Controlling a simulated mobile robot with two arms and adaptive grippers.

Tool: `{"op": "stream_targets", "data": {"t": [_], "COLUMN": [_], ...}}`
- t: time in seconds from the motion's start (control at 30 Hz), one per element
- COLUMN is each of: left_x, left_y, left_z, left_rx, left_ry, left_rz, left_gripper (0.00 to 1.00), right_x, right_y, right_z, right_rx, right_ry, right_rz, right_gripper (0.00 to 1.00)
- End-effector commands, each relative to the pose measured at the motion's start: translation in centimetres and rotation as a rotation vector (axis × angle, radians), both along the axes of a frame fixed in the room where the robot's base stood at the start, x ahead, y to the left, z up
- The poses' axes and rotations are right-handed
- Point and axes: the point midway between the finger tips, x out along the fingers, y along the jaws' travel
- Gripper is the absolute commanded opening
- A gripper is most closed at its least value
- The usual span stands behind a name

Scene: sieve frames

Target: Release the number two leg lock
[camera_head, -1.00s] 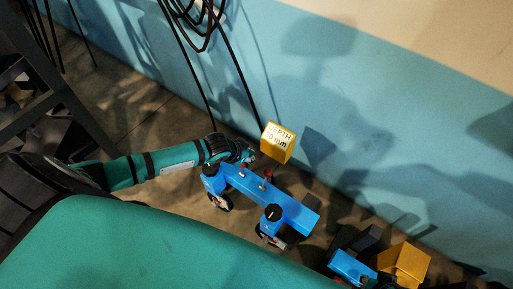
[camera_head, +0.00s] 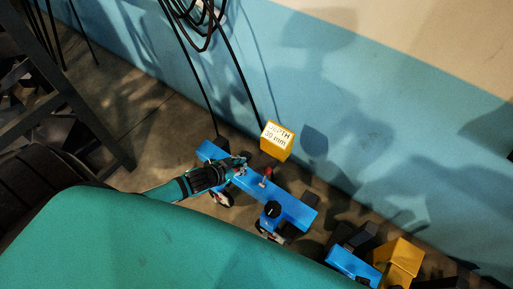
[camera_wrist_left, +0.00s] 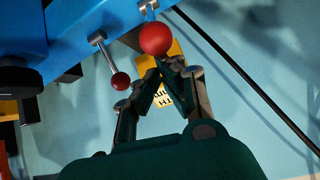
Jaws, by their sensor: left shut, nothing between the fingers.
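A blue beam (camera_head: 292,208) on wheeled legs stands on the floor by the wall. Small levers with red knobs rise from it; one red knob (camera_head: 268,171) shows clear of my gripper. My left gripper (camera_head: 241,164) is over the beam's left half, shut and empty. In the left wrist view, a large red knob (camera_wrist_left: 156,38) is just beyond the closed fingertips (camera_wrist_left: 160,72); whether they touch cannot be told. A second red-knobbed lever (camera_wrist_left: 121,81) is left of the fingers. No leg number is readable. My right gripper is out of view.
A yellow block (camera_head: 277,142) marked with depth text in mm is behind the beam. Another blue part (camera_head: 352,266) and a yellow block (camera_head: 402,258) are at lower right. Black cables (camera_head: 240,70) hang along the blue wall. A dark metal frame (camera_head: 70,90) is at left.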

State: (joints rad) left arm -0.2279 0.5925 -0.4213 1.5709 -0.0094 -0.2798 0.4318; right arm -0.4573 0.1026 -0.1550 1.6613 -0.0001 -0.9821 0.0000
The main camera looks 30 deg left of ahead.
Motion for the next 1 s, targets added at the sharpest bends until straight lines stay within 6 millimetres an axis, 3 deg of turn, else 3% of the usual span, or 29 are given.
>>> {"op": "stream_targets", "data": {"t": [0.67,1.0], "left_x": [-0.4,-4.6], "left_y": [0.2,1.0], "left_z": [-0.1,3.4], "left_rx": [0.003,0.001], "left_ry": [0.006,0.006], "left_rz": [0.001,0.000], "left_gripper": [0.00,0.00], "right_x": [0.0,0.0], "right_y": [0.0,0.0], "right_z": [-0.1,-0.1], "right_rx": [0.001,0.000], "right_ry": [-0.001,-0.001], "right_rz": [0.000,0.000], "right_gripper": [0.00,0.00]}}
